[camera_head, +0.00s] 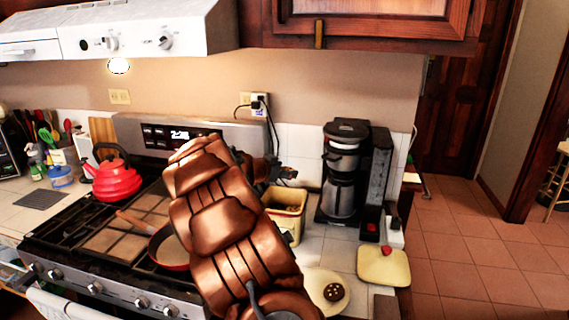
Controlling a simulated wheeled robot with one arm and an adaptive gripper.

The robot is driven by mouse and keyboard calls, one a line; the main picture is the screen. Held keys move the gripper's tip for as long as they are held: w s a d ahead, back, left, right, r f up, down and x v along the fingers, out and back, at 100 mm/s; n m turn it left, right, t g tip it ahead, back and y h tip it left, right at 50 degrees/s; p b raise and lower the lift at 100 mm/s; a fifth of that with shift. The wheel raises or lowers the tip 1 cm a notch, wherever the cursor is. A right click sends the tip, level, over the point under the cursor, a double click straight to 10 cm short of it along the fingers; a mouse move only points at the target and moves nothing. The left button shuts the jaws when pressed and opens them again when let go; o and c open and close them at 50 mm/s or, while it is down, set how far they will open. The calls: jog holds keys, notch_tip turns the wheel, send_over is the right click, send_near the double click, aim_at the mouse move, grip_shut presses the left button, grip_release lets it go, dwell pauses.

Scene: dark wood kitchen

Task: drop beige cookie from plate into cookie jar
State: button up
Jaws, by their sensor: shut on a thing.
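My gripper (284,173) is dark and small in view behind my copper-coloured arm, above the cookie jar. The plate (314,276) is pale and lies at the counter's front, partly behind my arm. A dark brown cookie (333,292) with light dots lies on it. No beige cookie shows on the visible part of the plate.
A cream lid with a red knob (383,266) lies on the counter right of the plate. A black coffee maker (345,170) stands right of the jar. Left, the stove holds a red kettle (115,182) and a red pan (172,252). A range hood (130,30) hangs above.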

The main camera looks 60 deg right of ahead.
jog(key=shift+f+p, duration=0.35)
jog(key=shift+f, duration=1.3)
jog(key=o, duration=0.9)
jog(key=v, duration=1.2)
